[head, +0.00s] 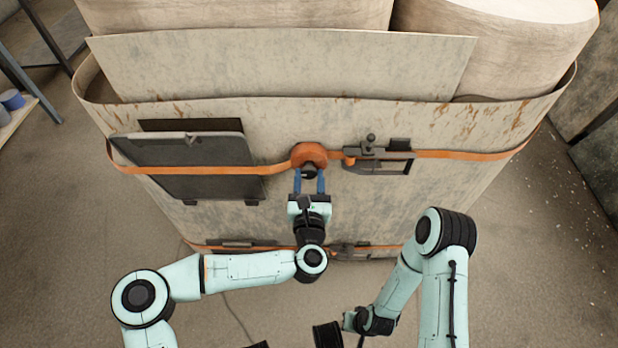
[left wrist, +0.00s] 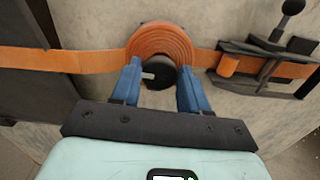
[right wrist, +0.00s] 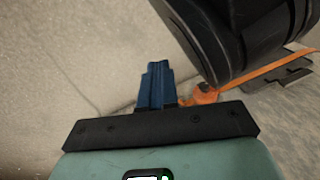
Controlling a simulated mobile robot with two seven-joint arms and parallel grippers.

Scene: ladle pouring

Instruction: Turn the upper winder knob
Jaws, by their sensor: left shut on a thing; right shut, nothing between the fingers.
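The upper winder (head: 309,154) is an orange coil of strap on the front wall of the large container. Its black knob (left wrist: 157,77) sticks out at the lower middle of the coil in the left wrist view. My left gripper (head: 310,180) is shut on the knob, with one blue finger on each side of it. The fingertips overlap the lower edge of the coil in the left wrist view (left wrist: 158,80). My right gripper (right wrist: 155,85) is shut and empty, low in front of the container, away from the winder.
An orange strap (head: 460,155) runs around the container wall (head: 450,125). A dark ratchet buckle (head: 380,155) sits right of the winder, and a dark panel (head: 200,165) is on the left. A lower strap (head: 280,248) crosses below. Bare floor (head: 540,260) lies at right.

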